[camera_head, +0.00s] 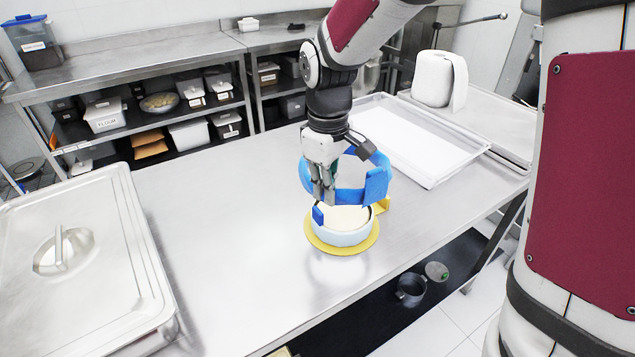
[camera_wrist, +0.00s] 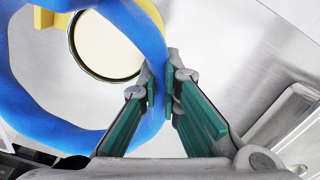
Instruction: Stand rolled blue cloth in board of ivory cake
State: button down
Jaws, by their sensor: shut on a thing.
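The rolled blue cloth (camera_head: 376,187) is bent into a large open loop. My gripper (camera_head: 324,194) is shut on one side of its band. In the wrist view the cloth (camera_wrist: 30,108) passes between my green finger pads (camera_wrist: 160,88). The loop hangs in the air above the ivory cake (camera_head: 345,217). The cake sits inside a pale band (camera_head: 345,238) with a small blue tab (camera_head: 318,215) on a round yellow board (camera_head: 340,249). The cake top (camera_wrist: 108,45) shows partly through the loop in the wrist view.
A lidded steel pan (camera_head: 75,275) fills the table's left end. A white-lined tray (camera_head: 400,135) lies behind my gripper to the right, with a white rounded object (camera_head: 438,78) beyond. Bare steel table (camera_head: 230,230) surrounds the board. Shelves with bins stand behind.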

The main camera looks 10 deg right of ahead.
dwell(0.3)
jog(key=shift+f+b, duration=0.75)
jog(key=shift+f, duration=1.8)
jog(key=shift+p, duration=0.4)
jog(key=shift+f+b, duration=1.3)
jog(key=shift+f, duration=1.55)
jog(key=shift+r+p, duration=0.2)
jog(key=shift+p, duration=0.3)
dwell(1.4)
